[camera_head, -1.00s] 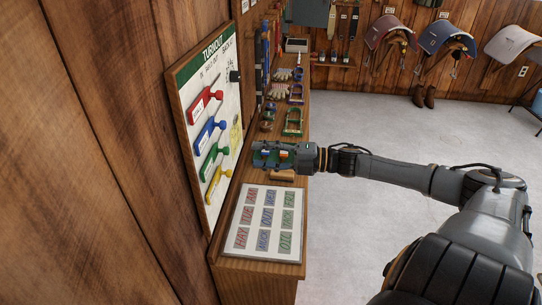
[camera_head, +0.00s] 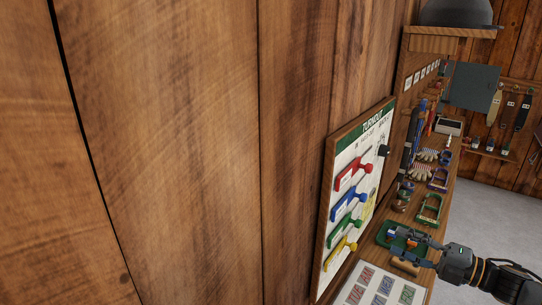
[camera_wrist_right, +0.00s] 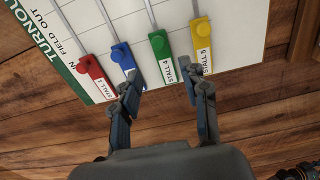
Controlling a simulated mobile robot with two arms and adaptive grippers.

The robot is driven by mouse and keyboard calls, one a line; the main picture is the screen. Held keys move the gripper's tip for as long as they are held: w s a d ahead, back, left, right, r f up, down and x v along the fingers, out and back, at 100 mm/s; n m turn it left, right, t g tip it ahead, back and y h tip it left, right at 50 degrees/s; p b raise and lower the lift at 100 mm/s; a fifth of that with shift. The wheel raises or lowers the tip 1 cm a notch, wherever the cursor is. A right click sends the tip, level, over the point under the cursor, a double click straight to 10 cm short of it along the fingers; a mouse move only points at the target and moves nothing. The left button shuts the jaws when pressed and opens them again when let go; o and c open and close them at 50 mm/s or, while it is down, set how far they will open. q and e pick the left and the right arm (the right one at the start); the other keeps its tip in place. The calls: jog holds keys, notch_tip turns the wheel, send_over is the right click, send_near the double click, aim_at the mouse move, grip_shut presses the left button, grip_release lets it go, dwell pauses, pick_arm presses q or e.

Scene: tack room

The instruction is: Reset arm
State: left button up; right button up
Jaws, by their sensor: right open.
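My right gripper (camera_head: 402,244) shows at the right of the head view, over the counter in front of the turnout board (camera_head: 329,205). It is open, with nothing between its fingers. In the right wrist view, the open fingers (camera_wrist_right: 160,76) point at the board's coloured tags. These are red (camera_wrist_right: 95,75), blue (camera_wrist_right: 125,62), green (camera_wrist_right: 162,58) and yellow (camera_wrist_right: 201,45). I cannot tell how close the fingertips are to the board. My left gripper is in neither view.
A counter runs along the wall. A green tray (camera_head: 383,236) lies near my right gripper. A card panel (camera_head: 350,292) lies in front, partly cut off. Gloves (camera_head: 424,155) and several small items sit farther back. Wooden wall (camera_head: 200,150) fills the left; grey floor (camera_head: 478,205) is open at right.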

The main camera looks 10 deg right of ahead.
jog(key=s+a+f+m+g+h, duration=0.1)
jog(key=s+a+f+m+h, duration=0.3)
jog(key=f+m, duration=0.5)
jog(key=s+a+f+m+h, duration=0.2)
jog(key=a+f+m+h, duration=0.45)
jog(key=f, duration=0.35)
jog(key=s+a+f+m+g+h, duration=0.1)
jog(key=s+a+m+g, duration=0.4)
jog(key=s, duration=0.4)
jog(key=s+a+f+m+g, duration=0.1)
jog(key=s+a+m+g, duration=0.4)
jog(key=s, duration=0.4)
notch_tip(320, 180, down, 25)
jog(key=s+a+n, duration=0.1)
jog(key=n, duration=0.1)
jog(key=s+d+f+g, duration=0.1)
jog(key=s+d+f, duration=0.1)
jog(key=s+f, duration=1.5)
jog(key=shift+s+d+f+g, duration=0.2)
jog(key=shift+d+g, duration=0.1)
jog(key=shift+d, duration=0.05)
